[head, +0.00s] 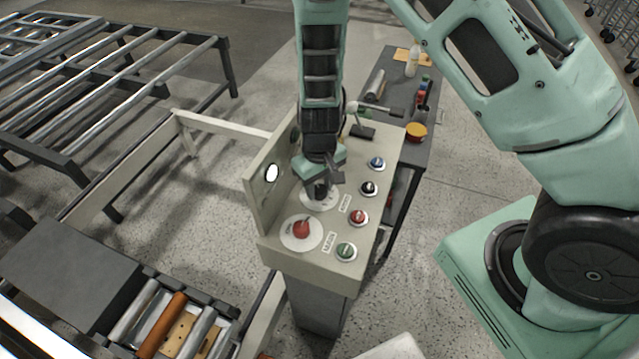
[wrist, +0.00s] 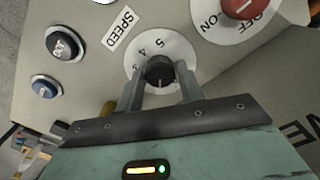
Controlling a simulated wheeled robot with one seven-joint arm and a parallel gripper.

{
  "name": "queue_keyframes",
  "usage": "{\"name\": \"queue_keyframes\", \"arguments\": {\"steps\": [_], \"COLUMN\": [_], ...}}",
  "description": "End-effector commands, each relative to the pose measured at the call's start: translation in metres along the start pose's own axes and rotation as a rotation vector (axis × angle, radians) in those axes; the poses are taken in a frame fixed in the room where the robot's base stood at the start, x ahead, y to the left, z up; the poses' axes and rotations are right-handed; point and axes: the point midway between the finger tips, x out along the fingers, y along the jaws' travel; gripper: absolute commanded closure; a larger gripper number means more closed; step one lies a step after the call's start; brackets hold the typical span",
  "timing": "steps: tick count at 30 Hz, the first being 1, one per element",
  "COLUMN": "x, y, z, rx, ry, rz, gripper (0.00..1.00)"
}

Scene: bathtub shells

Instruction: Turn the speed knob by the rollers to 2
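The speed knob (wrist: 159,72) is black and sits on a white dial (wrist: 152,48) with numbers, beside a SPEED label (wrist: 118,29). A light pointer line on the knob points down in the wrist view, towards my gripper; the number it marks is hidden. My gripper (wrist: 160,82) has one finger on each side of the knob, with narrow gaps that look open. In the head view, my gripper (head: 322,188) is over the dial (head: 309,203) and mostly hides the knob. The rollers (head: 165,318) are at the lower left.
A red ON/OFF knob (head: 302,230) is close to the dial. Green (head: 346,250), red (head: 358,217), black (head: 369,187) and blue (head: 377,163) buttons line the panel's right side. An upright plate (head: 262,195) edges its left. A dark bench (head: 400,95) with tools stands behind.

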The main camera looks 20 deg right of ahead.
Motion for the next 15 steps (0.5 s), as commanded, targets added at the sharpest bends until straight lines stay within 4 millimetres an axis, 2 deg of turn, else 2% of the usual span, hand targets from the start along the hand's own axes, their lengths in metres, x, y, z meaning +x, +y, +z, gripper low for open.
{"name": "queue_keyframes", "arguments": {"steps": [1, 3, 15], "x": [-0.0001, -0.0001, -0.0007], "y": [0.0000, 0.0000, 0.0000], "z": [0.0000, 0.0001, 0.0001], "rx": [0.000, 0.000, 0.062], "ry": [0.000, 0.000, 0.000], "rz": [0.000, 0.000, 0.000], "gripper": [0.77, 0.91, 0.91]}}
